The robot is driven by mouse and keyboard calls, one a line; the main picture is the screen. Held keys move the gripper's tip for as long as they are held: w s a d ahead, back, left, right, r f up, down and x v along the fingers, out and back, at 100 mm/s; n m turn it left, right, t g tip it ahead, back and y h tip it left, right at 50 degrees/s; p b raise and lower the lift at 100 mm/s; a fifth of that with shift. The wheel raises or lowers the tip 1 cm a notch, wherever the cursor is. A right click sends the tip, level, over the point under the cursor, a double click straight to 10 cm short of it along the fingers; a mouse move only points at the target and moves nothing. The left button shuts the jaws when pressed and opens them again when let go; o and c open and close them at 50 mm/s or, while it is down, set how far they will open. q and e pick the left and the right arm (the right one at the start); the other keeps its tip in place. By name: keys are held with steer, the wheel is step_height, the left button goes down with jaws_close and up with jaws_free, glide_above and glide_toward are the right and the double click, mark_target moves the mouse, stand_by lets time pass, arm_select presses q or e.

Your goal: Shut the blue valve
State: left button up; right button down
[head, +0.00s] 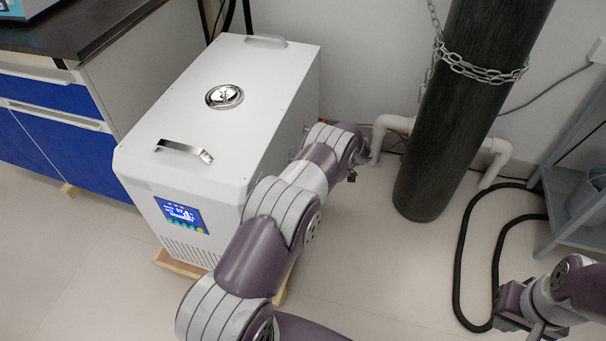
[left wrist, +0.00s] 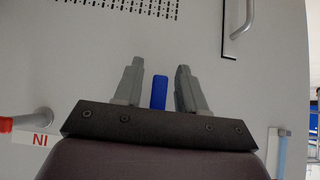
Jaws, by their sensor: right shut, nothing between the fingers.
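In the left wrist view, the blue valve (left wrist: 158,92) shows as a narrow upright blue handle in front of a pale panel. My left gripper (left wrist: 158,82) is open, with one grey finger on each side of the blue handle and a visible gap on both sides. The lower part of the handle is hidden behind the gripper body. In the head view, my left arm reaches along the right side of the white machine (head: 150,180); the valve is hidden there. My right gripper (head: 508,308) is shut and empty at the lower right, well away from the machine.
A red-ended metal fitting (left wrist: 40,118) sits left of the left gripper, by a red-lettered label (left wrist: 38,139). A dark chained cylinder (head: 460,110) stands right of the machine. A black hose (head: 462,250) lies on the floor near a grey shelf (head: 565,240).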

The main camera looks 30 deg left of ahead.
arm_select(q)
steer(key=p+v, duration=0.4)
steer(key=v, duration=0.8)
steer(key=shift+d+r, duration=0.25)
